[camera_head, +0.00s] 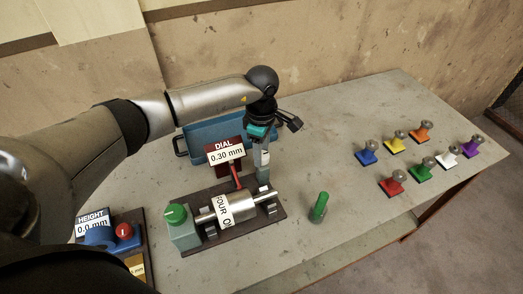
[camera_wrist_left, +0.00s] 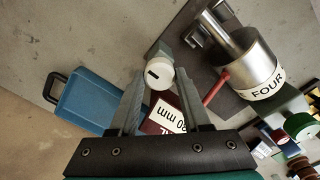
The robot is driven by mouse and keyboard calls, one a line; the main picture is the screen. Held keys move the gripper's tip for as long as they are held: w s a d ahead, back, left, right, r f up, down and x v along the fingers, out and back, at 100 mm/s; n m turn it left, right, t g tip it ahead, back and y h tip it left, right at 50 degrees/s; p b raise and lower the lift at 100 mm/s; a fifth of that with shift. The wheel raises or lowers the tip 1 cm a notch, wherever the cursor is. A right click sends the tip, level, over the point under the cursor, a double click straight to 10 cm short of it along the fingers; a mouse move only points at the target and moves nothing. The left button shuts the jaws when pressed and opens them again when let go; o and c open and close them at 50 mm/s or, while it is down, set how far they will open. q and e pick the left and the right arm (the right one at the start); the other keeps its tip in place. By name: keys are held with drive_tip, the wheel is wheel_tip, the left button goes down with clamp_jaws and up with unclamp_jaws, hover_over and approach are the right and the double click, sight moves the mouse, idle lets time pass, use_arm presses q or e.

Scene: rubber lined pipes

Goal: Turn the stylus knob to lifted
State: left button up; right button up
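A white round knob with a short black mark (camera_wrist_left: 158,76) shows between the fingers of my left gripper (camera_wrist_left: 152,62) in the left wrist view; it seems to be the stylus knob, though no label on it can be read. The fingers stand apart on either side of it, and I cannot tell whether they touch it. The red dial sign (camera_head: 225,152) reads 0.30 mm. My right gripper is not in view.
A steel roller labelled FOUR (camera_head: 226,208) lies on a dark stand with a green knob (camera_head: 175,214). A red rod (camera_head: 237,176) rises beside the roller. A blue case (camera_head: 200,135) lies behind. A green cylinder (camera_head: 319,207) and several coloured stamps (camera_head: 391,185) stand right.

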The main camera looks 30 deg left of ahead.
use_arm(q)
clamp_jaws()
drive_tip(key=shift+n, duration=0.4)
drive_tip(key=n, duration=0.3)
drive_tip(key=shift+n, duration=0.4)
drive_tip(key=n, duration=0.4)
drive_tip(key=shift+r, duration=0.1)
drive_tip(key=n+p, duration=0.1)
drive_tip(key=n, duration=0.8)
drive_tip(key=shift+d+p, duration=0.1)
drive_tip(key=shift+p, duration=0.3)
